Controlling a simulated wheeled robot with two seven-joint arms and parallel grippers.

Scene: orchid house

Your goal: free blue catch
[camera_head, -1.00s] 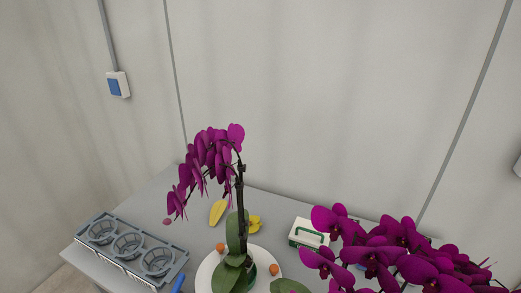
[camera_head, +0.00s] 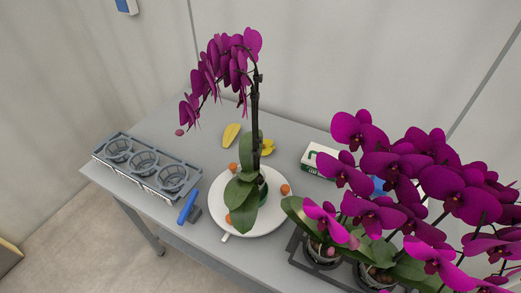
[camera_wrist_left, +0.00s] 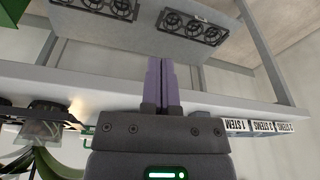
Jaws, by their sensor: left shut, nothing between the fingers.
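A blue piece (camera_head: 187,207) with a dark end lies at the table's front edge, between the pot tray and the white round plate. A second, smaller blue thing (camera_head: 380,186) shows behind the right orchid's flowers and is mostly hidden. I cannot tell which of them is the catch. A purple orchid (camera_head: 240,192) stands on the white plate (camera_head: 219,212), its stem along a dark stake (camera_head: 256,110). My left gripper (camera_wrist_left: 161,62) shows in the left wrist view, its purple fingers together and empty. Neither gripper shows in the head view.
A grey tray (camera_head: 172,196) with three round holders stands at the left. More purple orchids (camera_head: 400,165) crowd the right, in a dark rack (camera_head: 296,246). A white and green box (camera_head: 318,160) and yellow pieces (camera_head: 231,134) lie behind. Labels marked with stems (camera_wrist_left: 262,127) show in the wrist view.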

